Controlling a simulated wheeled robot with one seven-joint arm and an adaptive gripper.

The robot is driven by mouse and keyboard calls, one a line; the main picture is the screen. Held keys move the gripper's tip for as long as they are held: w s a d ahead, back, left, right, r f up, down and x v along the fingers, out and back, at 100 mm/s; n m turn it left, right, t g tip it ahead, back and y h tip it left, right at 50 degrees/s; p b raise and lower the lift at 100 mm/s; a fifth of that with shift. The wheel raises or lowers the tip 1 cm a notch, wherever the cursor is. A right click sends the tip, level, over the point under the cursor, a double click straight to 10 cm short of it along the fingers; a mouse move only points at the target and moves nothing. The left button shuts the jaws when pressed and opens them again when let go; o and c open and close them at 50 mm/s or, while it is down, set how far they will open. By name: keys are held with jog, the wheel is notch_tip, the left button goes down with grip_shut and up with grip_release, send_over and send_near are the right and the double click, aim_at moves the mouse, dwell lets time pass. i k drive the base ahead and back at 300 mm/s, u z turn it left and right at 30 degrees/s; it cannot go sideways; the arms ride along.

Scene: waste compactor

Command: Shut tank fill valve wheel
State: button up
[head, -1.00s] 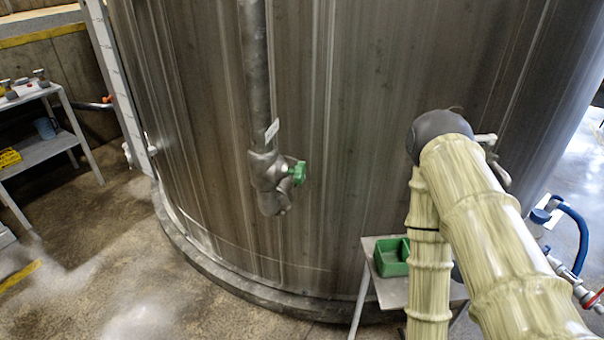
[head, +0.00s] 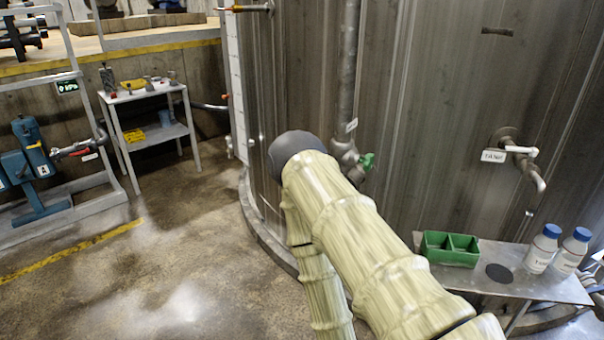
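A green valve wheel (head: 367,161) sits on the right side of a grey valve body (head: 344,154) on the vertical pipe (head: 349,70) that runs down the front of the large metal tank (head: 420,110). A small white tag (head: 351,126) hangs just above the valve. My arm, in a pale ribbed cover, reaches up from the lower right, and its dark rounded joint stands left of the valve and covers part of the pipe's lower end. My gripper is not seen in the head view.
A metal side table (head: 500,272) at lower right holds a green divided bin (head: 449,249) and two bottles (head: 542,248). A tagged tap (head: 520,150) juts from the tank. A shelf cart (head: 150,115) and blue pump (head: 35,165) stand left. Floor at left is clear.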

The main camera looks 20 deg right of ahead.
aim_at(367, 161)
jog(key=z, duration=0.35)
jog(key=k, duration=0.15)
jog(key=u, duration=0.45)
jog(key=i, duration=1.3)
jog(key=z, duration=1.5)
jog(key=i, duration=0.5)
jog(key=z, duration=0.4)
